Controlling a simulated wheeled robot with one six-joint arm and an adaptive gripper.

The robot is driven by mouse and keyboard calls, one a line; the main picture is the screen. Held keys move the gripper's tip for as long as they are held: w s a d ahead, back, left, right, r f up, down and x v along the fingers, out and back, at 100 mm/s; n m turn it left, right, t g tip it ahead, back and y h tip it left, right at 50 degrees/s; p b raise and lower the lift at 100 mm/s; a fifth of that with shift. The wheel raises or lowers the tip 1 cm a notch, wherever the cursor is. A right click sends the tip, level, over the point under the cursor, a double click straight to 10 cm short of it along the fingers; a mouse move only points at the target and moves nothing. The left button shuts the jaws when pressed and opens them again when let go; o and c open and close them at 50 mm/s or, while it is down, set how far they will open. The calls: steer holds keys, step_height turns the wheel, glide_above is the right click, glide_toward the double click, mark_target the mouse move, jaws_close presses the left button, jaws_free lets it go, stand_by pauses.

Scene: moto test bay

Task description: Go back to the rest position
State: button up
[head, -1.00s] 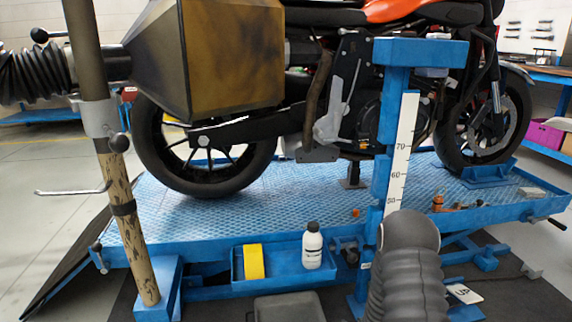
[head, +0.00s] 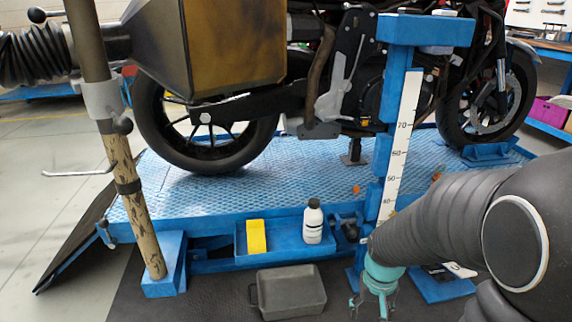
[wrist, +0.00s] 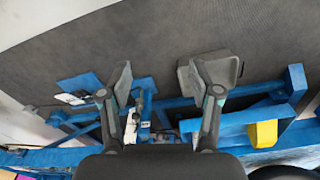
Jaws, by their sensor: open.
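My gripper (head: 372,304) hangs at the lower middle right of the head view, pointing down, in front of the blue post with the white number scale (head: 400,140). In the wrist view my gripper (wrist: 166,80) has its two fingers spread wide, with nothing between them but the floor and blue lift parts beyond. My dark ribbed arm reaches in from the right and hides part of the lift platform.
A motorcycle (head: 330,75) stands on the blue lift platform (head: 160,205). A side tray (head: 285,252) holds a white bottle (head: 313,222) and a yellow block (head: 256,237). A grey bin (head: 290,292) is on the floor left of my gripper. A wooden pole (head: 133,210) stands at left.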

steer(key=s+a+r+t+p, duration=0.1)
steer(key=s+r, duration=0.2)
steer(key=r, duration=0.4)
steer(key=s+a+r+t+p, duration=0.1)
steer(key=s+r+t, duration=0.1)
steer(key=s+r, duration=0.2)
steer(key=s+a+r+n+t+p, duration=0.1)
steer(key=s+r, duration=0.3)
steer(key=r, duration=0.7)
steer(key=shift+s+a+t, duration=0.15)
steer(key=shift+a+t, duration=0.1)
steer(key=shift+t, duration=0.15)
stand_by(0.6)
